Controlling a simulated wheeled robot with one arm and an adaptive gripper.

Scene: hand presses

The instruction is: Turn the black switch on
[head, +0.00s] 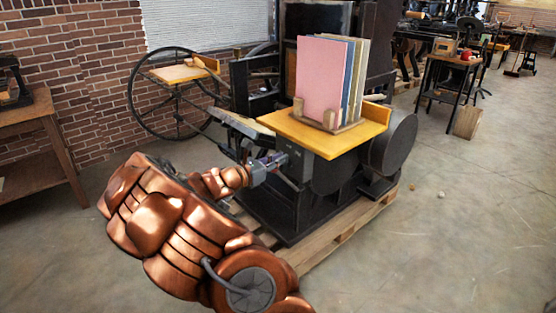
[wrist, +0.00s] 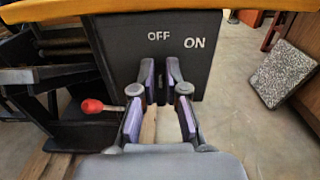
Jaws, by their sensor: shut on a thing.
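A black panel (wrist: 120,40) on the press carries white OFF and ON labels, with ON to the right of OFF. The black switch (wrist: 160,82) is a narrow dark piece below the OFF label, mostly hidden between my fingers. My gripper (wrist: 161,80) is closed around it, one finger on each side. In the head view my gripper (head: 277,163) reaches the press under the front edge of the yellow board, and the switch is hidden there.
The yellow board (head: 300,136) overhangs the panel and bears a rack of coloured boards (head: 322,80). A red-knobbed lever (wrist: 92,106) is left of my fingers. The press stands on a wooden pallet (head: 345,232). Open floor (head: 460,240) lies to the right.

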